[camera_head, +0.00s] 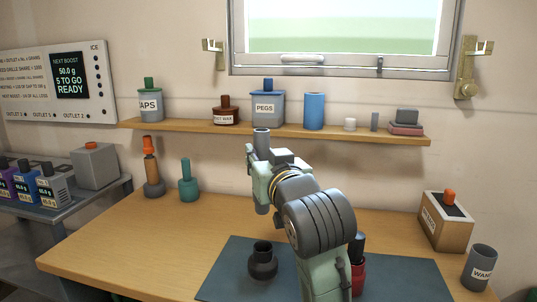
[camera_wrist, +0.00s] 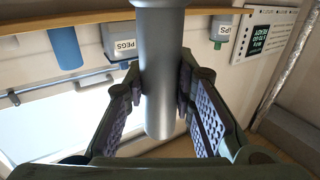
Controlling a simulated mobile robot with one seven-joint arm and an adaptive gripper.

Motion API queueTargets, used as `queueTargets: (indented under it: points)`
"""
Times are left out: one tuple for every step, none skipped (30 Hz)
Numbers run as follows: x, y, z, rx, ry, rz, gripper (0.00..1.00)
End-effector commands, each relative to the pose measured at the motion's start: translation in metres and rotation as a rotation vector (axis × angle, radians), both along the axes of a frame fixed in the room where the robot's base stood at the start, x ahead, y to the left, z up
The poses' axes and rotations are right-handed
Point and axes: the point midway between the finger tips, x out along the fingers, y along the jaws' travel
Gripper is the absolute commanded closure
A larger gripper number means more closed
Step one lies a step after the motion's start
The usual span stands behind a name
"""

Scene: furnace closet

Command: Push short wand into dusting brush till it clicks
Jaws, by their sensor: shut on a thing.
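My gripper (camera_head: 264,178) is shut on a grey, tube-like short wand (camera_head: 261,140), held upright above the bench. In the wrist view the wand (camera_wrist: 165,60) runs between the two ridged finger pads, and one rounded end shows. A dark round piece with an open upright neck, which looks like the dusting brush (camera_head: 263,265), stands on the dark mat. The wand is above it and apart from it. The brush does not show in the wrist view.
The blue-grey mat (camera_head: 225,278) lies on the wooden bench (camera_head: 120,240). A red bottle-like thing (camera_head: 358,275) stands partly behind my arm. A grey WAND cup (camera_head: 480,268) and a wooden box (camera_head: 446,222) stand right. A shelf (camera_head: 185,128) with jars runs behind the wand.

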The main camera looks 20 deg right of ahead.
Motion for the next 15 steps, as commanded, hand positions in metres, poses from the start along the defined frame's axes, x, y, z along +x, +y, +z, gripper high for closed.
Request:
queueTargets:
  points:
    - [0.0, 0.0, 0.0, 0.0, 0.0, 0.0, 1.0]
    - [0.0, 0.0, 0.0, 0.0, 0.0, 0.0, 1.0]
    - [0.0, 0.0, 0.0, 0.0, 0.0, 0.0, 1.0]
    - [0.0, 0.0, 0.0, 0.0, 0.0, 0.0, 1.0]
    - [0.0, 0.0, 0.001, 0.0, 0.0, 0.0, 1.0]
    - [0.0, 0.0, 0.001, 0.0, 0.0, 0.001, 1.0]
    - [0.0, 0.0, 0.001, 0.001, 0.0, 0.001, 1.0]
    - [0.0, 0.0, 0.001, 0.001, 0.0, 0.002, 1.0]
    - [0.0, 0.0, -0.002, 0.001, 0.0, 0.001, 1.0]
    - [0.0, 0.0, -0.004, 0.001, 0.0, 0.001, 1.0]
    - [0.0, 0.0, -0.005, 0.001, 0.0, 0.001, 1.0]
    - [0.0, 0.0, -0.008, 0.001, 0.0, 0.001, 1.0]
    - [0.0, 0.0, -0.01, 0.001, 0.0, 0.001, 1.0]
    - [0.0, 0.0, -0.013, 0.001, 0.0, 0.001, 1.0]
    - [0.0, 0.0, -0.016, 0.001, 0.0, 0.001, 1.0]
